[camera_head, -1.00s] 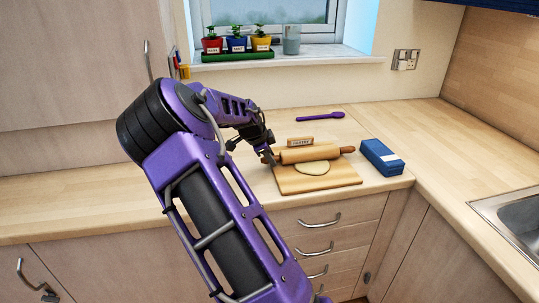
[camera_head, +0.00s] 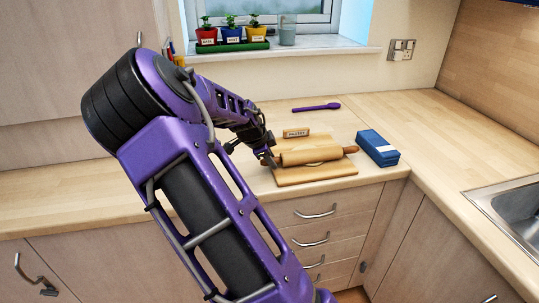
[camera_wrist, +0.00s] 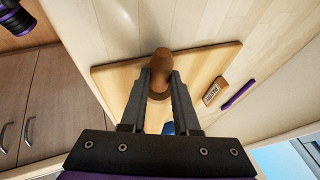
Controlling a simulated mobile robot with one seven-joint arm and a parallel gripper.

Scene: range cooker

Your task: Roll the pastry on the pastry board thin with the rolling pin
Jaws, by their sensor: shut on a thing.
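The wooden rolling pin (camera_head: 311,157) lies across the wooden pastry board (camera_head: 318,177), over the pastry. Only a thin pale edge of the pastry (camera_head: 312,165) shows under the pin in the head view; the rest is hidden. My gripper (camera_head: 266,158) is at the pin's left end, shut on its handle. In the wrist view my gripper's two fingers (camera_wrist: 160,80) stand either side of the pin's brown handle end (camera_wrist: 160,66), with the board (camera_wrist: 112,82) below. The pastry is hidden there.
A small wooden block labelled pastry (camera_head: 296,133) stands at the board's back edge. A blue box (camera_head: 378,148) is right of the board. Potted herbs (camera_head: 231,36) stand on the sill. The counter left of the board is clear.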

